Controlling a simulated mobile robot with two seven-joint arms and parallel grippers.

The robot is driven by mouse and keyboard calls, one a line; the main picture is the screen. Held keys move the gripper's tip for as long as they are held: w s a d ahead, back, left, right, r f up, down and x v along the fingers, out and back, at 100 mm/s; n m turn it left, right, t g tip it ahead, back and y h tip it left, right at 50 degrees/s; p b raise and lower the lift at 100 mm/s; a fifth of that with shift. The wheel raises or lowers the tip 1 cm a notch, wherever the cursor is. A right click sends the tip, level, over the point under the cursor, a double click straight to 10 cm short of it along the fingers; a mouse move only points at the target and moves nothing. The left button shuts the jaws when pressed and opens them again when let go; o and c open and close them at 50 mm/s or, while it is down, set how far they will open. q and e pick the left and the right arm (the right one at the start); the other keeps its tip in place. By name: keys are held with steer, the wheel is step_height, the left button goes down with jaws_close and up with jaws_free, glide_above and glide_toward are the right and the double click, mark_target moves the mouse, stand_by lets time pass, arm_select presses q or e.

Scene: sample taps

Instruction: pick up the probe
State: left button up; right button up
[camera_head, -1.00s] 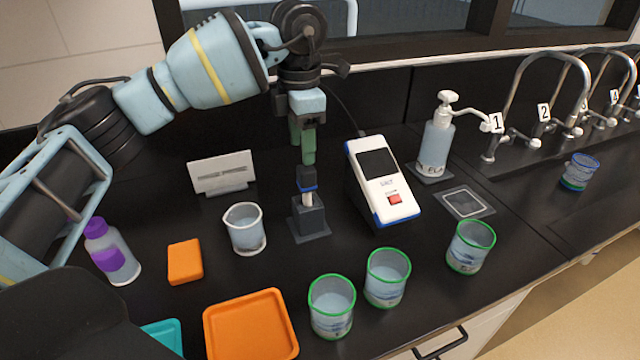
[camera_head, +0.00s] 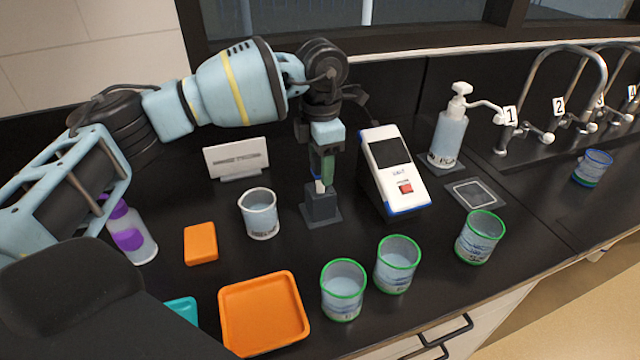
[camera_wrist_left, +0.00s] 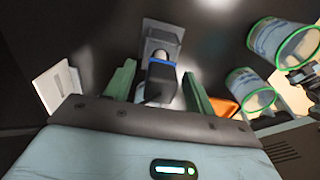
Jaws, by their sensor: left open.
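The probe has a dark body with a blue ring and a pale lower part. It stands upright in a dark grey holder (camera_head: 321,208) on the black bench, mostly hidden by my left gripper (camera_head: 322,172) in the head view. In the left wrist view the probe (camera_wrist_left: 162,76) lies between the two green fingers of my left gripper (camera_wrist_left: 158,86). The fingers are open, one on each side, with a visible gap to the probe. The holder also shows in that view (camera_wrist_left: 160,35). My right gripper is not in view.
A white meter (camera_head: 393,170) stands close right of the holder and a beaker (camera_head: 259,214) close left. Green-rimmed cups (camera_head: 343,290) and an orange tray (camera_head: 263,313) are in front. A pump bottle (camera_head: 449,138) and numbered taps (camera_head: 555,100) stand at right.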

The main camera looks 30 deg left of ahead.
arm_select(q)
steer(key=shift+f, duration=0.35)
steer(key=shift+c, duration=0.3)
steer(key=c, duration=0.9)
steer(key=shift+c, duration=0.2)
steer(key=shift+r, duration=0.15)
step_height(320, 180, up, 10)
steer(key=shift+f, duration=0.1)
